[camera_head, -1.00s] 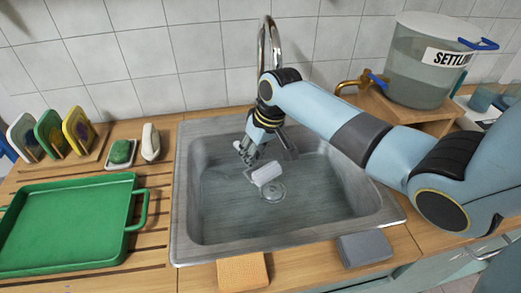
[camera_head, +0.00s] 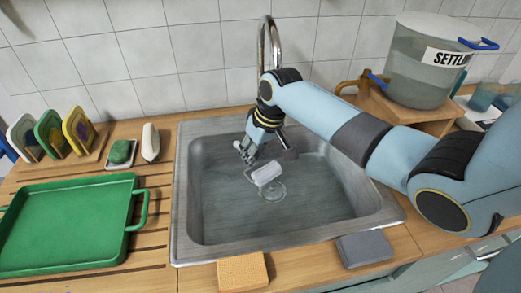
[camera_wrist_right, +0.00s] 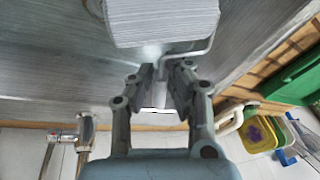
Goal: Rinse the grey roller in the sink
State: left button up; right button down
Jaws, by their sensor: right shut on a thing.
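The roller (camera_head: 266,173), pale grey to white, is in the sink (camera_head: 215,228), just above the drain at the sink's middle. It also shows large at the top of the right wrist view (camera_wrist_right: 160,20), with its bent wire frame leading back to the jaws. My right gripper (camera_head: 246,150) reaches down into the sink under the tap (camera_head: 268,40). In the right wrist view its fingers (camera_wrist_right: 165,85) are closed around the roller's handle, which is mostly hidden between them. My left gripper is not in view.
A green tray (camera_head: 70,225) lies left of the sink. An orange sponge (camera_head: 242,271) and a grey block (camera_head: 365,248) lie at the front rim. A settling bucket (camera_head: 415,75) with a brass tap stands on a wooden stand at the right.

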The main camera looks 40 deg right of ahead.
dwell(0.5)
notch_tip(320, 180, up, 2)
jog(key=shift+r+p, duration=0.1)
jog(key=shift+p, duration=1.1)
jog(key=shift+r+p, duration=0.3)
jog(key=shift+r, duration=0.6)
